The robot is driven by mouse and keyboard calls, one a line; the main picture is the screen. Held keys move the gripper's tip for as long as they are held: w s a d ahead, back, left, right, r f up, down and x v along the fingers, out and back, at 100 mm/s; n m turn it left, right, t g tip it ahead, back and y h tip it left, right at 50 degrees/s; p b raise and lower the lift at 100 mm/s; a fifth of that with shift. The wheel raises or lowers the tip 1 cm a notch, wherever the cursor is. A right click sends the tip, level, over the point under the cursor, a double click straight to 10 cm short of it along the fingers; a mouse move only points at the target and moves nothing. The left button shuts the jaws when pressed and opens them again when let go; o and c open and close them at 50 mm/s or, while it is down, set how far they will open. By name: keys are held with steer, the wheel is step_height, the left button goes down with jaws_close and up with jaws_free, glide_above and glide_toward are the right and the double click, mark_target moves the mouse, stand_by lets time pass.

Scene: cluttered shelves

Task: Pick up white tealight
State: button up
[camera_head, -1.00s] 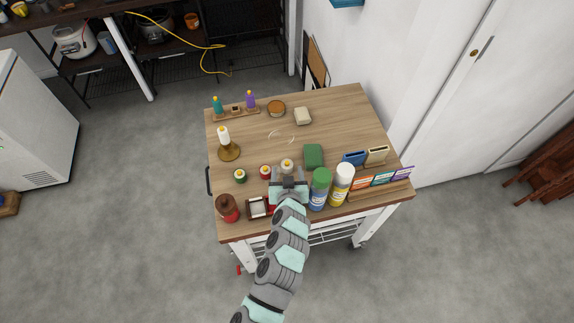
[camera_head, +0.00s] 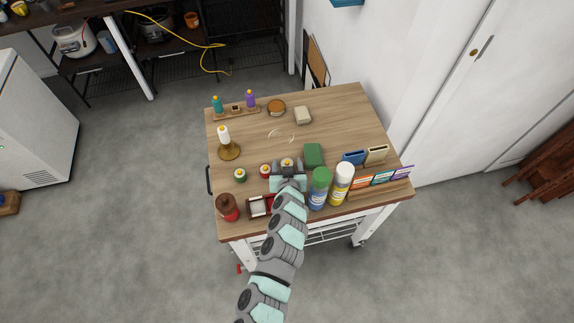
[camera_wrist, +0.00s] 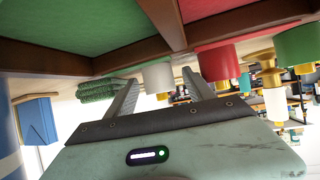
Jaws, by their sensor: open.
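The white tealight (camera_head: 287,161) stands on the wooden tabletop at the right end of a row of tealights. My gripper (camera_head: 287,168) is open, low over the table at the near side of the white tealight. In the wrist view, which is upside down, the white tealight (camera_wrist: 158,77) shows between the two spread fingers of my gripper (camera_wrist: 160,90). I cannot tell whether either finger touches it. My wrist hides part of the tabletop and the tray on the near side.
A red tealight (camera_head: 265,171) stands close on the left, with a green tealight (camera_head: 240,175) beyond it. A green folded cloth (camera_head: 313,155) lies to the right. Green-capped (camera_head: 320,188) and white-capped (camera_head: 341,184) spray cans stand right of my wrist. The table's middle is clear.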

jaws_close()
stand_by(0.5)
